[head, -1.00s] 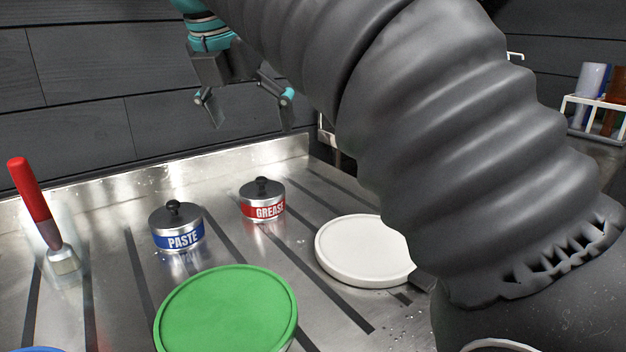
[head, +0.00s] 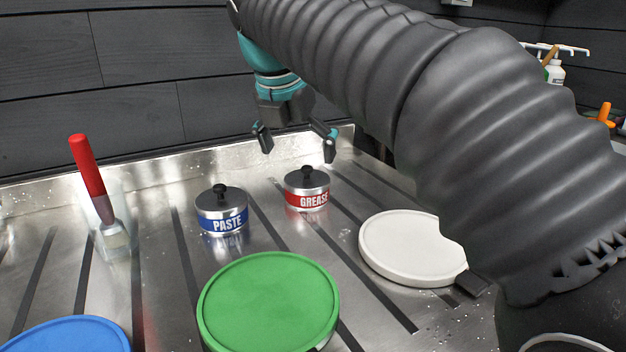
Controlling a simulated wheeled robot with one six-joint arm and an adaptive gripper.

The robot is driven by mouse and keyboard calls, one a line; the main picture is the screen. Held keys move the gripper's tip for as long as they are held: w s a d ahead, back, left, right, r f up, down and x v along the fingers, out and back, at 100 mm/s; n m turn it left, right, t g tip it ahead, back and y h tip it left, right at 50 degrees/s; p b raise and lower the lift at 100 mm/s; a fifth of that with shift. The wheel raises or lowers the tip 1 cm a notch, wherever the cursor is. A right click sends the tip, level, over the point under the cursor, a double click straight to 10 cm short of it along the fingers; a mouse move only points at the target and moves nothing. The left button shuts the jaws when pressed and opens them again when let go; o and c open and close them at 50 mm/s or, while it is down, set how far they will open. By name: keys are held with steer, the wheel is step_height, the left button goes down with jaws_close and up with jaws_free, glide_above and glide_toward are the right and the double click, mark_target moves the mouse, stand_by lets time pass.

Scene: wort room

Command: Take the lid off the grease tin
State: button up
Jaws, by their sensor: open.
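The grease tin (head: 307,198) stands upright on the metal worktop, a small round tin with a red band reading GREASE. Its dark grey lid (head: 307,179) with a black knob is on top. My gripper (head: 296,150) is open and empty, pointing down, just above and slightly left of the lid's knob in the head view. The two fingers are spread apart and clear of the tin. How far behind or in front of the tin the fingers are is hard to tell.
A similar blue-banded PASTE tin (head: 222,217) stands left of the grease tin. A green round lid (head: 268,302) is in front, a white round lid (head: 405,245) to the right. A red-handled brush (head: 88,170) stands in a clear holder at left. A blue lid (head: 70,337) is front left.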

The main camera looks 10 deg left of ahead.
mark_target(305, 169)
steer(key=x, duration=0.3)
steer(key=shift+w+d+f+b, duration=0.2)
steer(key=shift+w+d+b, duration=0.1)
steer(key=shift+w, duration=0.2)
steer(key=shift+w+f, duration=0.15)
steer(key=shift+f, duration=0.3)
steer(key=c, duration=1.7)
steer(key=shift+f, duration=0.15)
jaws_close()
